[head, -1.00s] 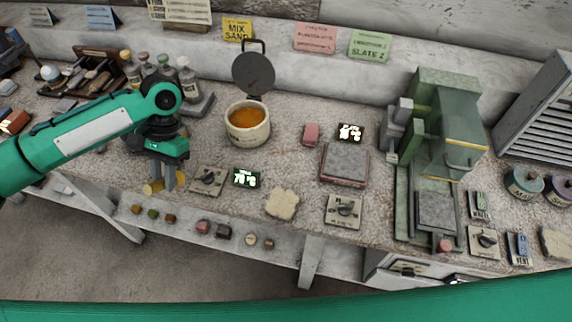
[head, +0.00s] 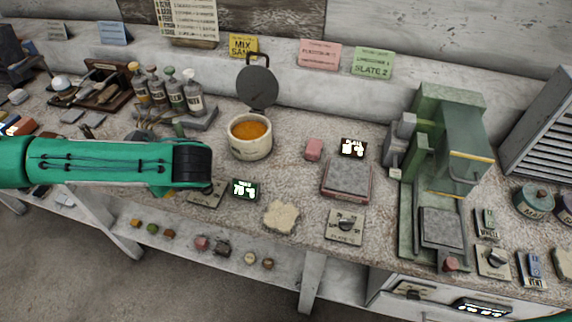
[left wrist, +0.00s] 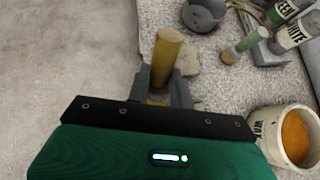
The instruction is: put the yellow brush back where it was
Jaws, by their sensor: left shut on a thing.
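The yellow brush (left wrist: 167,52) shows in the left wrist view as a yellow cylinder standing up between the fingers of my left gripper (left wrist: 161,88). The gripper is shut on it. Its lower part is hidden by the gripper body. In the head view my left forearm covers the gripper and the brush.
A wax pot (head: 250,150) with orange contents and a raised lid stands right of my left arm; it also shows in the left wrist view (left wrist: 255,135). Labelled bottles (head: 175,95) stand behind the arm. A pale slab (head: 281,217) lies near the front edge.

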